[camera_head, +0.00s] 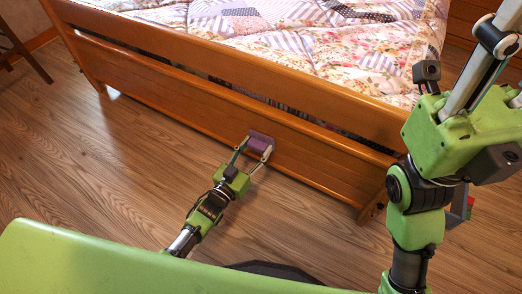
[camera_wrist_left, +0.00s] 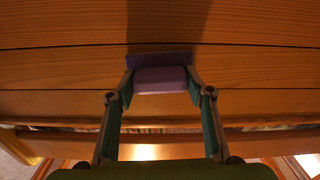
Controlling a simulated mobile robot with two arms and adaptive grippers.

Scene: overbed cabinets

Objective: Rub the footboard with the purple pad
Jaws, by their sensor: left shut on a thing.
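The purple pad (camera_head: 259,141) is a small block in front of the bed's wooden footboard (camera_head: 215,105). My left gripper (camera_head: 253,149) is shut on the pad and holds it up against or very close to the lower plank. In the left wrist view the pad (camera_wrist_left: 160,78) sits between the two fingertips (camera_wrist_left: 160,84), its flat face toward the wood (camera_wrist_left: 60,70). Whether it touches the wood cannot be told for certain. My right arm rises at the right of the head view; its gripper cannot be made out.
The bed carries a patchwork floral quilt (camera_head: 300,35). A gap runs between the footboard's upper and lower planks. The wooden floor (camera_head: 90,165) is clear to the left. A dark chair leg (camera_head: 22,50) stands at the far upper left.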

